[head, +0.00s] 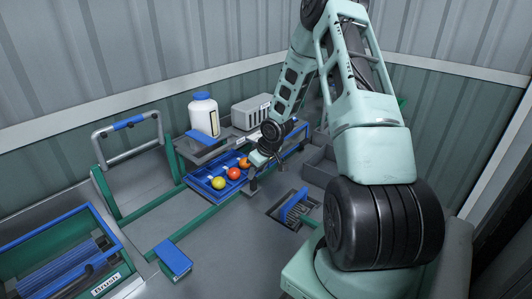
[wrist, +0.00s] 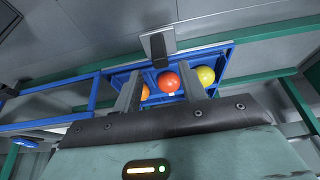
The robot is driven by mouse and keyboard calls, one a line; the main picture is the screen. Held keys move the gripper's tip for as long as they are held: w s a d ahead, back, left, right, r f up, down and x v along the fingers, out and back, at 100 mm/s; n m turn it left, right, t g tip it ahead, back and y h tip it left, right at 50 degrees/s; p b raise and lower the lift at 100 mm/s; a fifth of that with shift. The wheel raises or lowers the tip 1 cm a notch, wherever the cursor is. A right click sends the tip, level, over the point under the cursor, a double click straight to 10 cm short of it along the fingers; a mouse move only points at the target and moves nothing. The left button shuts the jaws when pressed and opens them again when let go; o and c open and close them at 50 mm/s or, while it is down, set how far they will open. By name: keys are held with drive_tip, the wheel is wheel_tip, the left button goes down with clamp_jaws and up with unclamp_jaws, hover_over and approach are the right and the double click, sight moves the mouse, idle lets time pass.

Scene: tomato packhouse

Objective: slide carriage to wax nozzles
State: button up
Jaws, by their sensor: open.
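The carriage (head: 197,184) is a shallow blue tray on the green rails (head: 207,216), near the middle of the bench. It holds a yellow-green tomato (head: 218,183), a red-orange tomato (head: 234,173) and an orange tomato (head: 244,162). My gripper (head: 262,158) is at the carriage's right end. In the wrist view my gripper (wrist: 160,78) is open, its two fingers apart over the tray. A dark upright post (wrist: 160,50) shows between the fingers; I cannot tell whether they touch it. I cannot clearly make out any nozzles.
A white bottle with a blue cap (head: 203,115) and a grey labelled box (head: 250,112) stand behind the carriage. A brush station (head: 55,260) is at front left, with a blue block (head: 173,258) nearby. A blue comb-like piece (head: 293,205) sits in a bench recess at right.

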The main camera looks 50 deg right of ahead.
drive_tip(key=p+v, duration=0.1)
drive_tip(key=v, duration=1)
drive_tip(key=shift+r, duration=0.4)
drive_tip(key=shift+s, duration=0.1)
drive_tip(key=s+a+r+n+g+b, duration=0.1)
drive_tip(key=a+n+b, duration=0.1)
drive_tip(key=a, duration=1.1)
drive_tip(key=s+a+n+g+b, duration=0.1)
drive_tip(key=a+n+g, duration=0.1)
drive_tip(key=a, duration=1)
drive_tip(key=s+a+r+n+g+b, duration=0.1)
drive_tip(key=s+a+r+n+b, duration=0.1)
drive_tip(key=s+a, duration=1.6)
drive_tip(key=shift+s+n+g+y+b, duration=0.3)
drive_tip(key=shift+s+n+b, duration=0.15)
drive_tip(key=shift+n+b, duration=0.5)
drive_tip(key=shift+r, duration=0.1)
